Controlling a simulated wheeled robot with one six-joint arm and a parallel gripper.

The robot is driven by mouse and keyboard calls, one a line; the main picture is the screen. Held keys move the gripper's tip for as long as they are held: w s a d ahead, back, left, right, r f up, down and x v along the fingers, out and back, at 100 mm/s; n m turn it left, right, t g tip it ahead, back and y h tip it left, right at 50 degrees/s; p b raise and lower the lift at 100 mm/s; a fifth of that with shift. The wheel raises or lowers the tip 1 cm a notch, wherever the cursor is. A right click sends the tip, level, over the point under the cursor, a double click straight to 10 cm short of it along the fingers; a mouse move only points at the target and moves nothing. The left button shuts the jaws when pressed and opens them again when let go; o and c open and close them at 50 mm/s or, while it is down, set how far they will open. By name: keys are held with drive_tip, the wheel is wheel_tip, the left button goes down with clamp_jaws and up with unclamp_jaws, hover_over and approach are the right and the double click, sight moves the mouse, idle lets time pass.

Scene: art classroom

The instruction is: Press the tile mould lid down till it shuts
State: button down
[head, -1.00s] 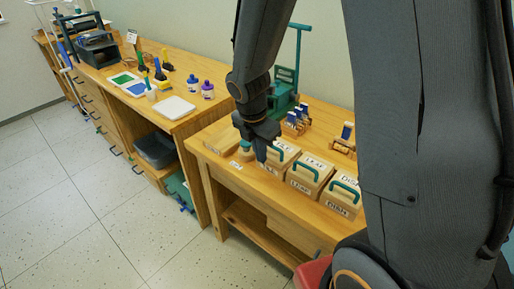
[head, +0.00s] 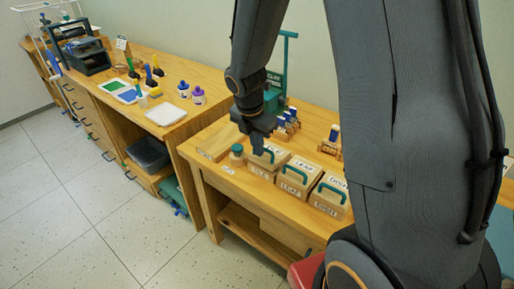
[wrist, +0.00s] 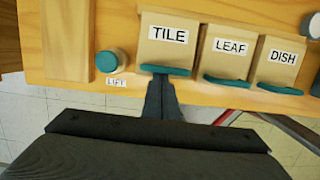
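The tile mould (head: 261,173) is a pale wooden box with a teal handle, at the left of a row of three on the bench. In the wrist view its lid (wrist: 185,21) carries the word TILE, with the teal handle (wrist: 165,70) along the near edge. My gripper (head: 258,152) is over the handle side of this mould; in the wrist view its dark fingers (wrist: 160,98) are together, empty, just on the near side of the handle. I cannot tell if they touch it, or whether the lid is fully down.
The leaf mould (head: 295,177) and dish mould (head: 329,194) stand close on the right. A teal-capped jar (head: 237,155) and a flat wooden block (head: 218,140) are on the left. A teal press (head: 275,85) and stamps (head: 290,120) stand behind. Floor is clear in front.

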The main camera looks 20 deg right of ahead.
drive_tip(key=shift+w+d+r+p, duration=0.2)
drive_tip(key=shift+d+r+p, duration=0.2)
drive_tip(key=shift+r+p, duration=0.45)
drive_tip(key=shift+w+d+r+p, duration=0.1)
drive_tip(key=shift+w+d+p, duration=0.15)
drive_tip(key=shift+p, duration=0.35)
